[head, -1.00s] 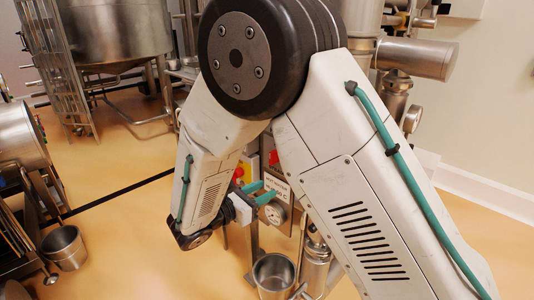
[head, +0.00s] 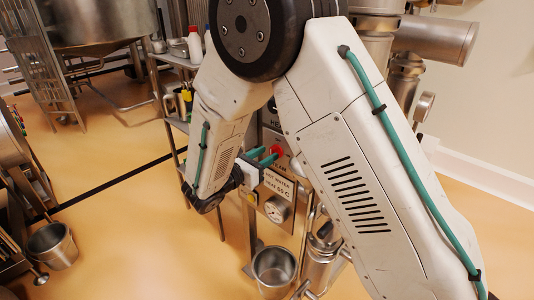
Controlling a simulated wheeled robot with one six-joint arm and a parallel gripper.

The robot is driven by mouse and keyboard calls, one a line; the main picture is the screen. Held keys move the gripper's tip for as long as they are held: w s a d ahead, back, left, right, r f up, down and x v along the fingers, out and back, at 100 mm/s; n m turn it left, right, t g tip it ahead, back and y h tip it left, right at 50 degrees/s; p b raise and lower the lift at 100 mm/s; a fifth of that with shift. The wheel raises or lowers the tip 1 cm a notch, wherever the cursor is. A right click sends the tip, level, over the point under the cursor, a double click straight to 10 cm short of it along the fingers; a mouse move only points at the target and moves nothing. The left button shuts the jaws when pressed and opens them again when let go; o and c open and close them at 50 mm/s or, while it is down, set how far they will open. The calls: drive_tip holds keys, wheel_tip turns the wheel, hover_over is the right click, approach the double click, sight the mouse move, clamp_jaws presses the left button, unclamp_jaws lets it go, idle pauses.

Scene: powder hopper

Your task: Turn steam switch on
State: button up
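My gripper (head: 263,157) has two green fingers that stand apart, with a gap between them and nothing seen in it. It is in front of a control panel (head: 272,185), close to a red knob (head: 277,151). I cannot tell whether the fingers touch the knob. The panel carries a label about hot water and, to its left, a partly covered label that seems to read steam. My arm hides much of the panel, and the steam switch is not clearly seen.
A steel bucket (head: 273,270) stands below the panel, beside steel piping (head: 322,262). Another bucket (head: 52,246) is at the lower left. A shelf with bottles (head: 196,44) stands behind my arm. The orange floor at left is largely open.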

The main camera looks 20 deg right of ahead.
drive_tip(key=shift+x, duration=0.85)
clamp_jaws()
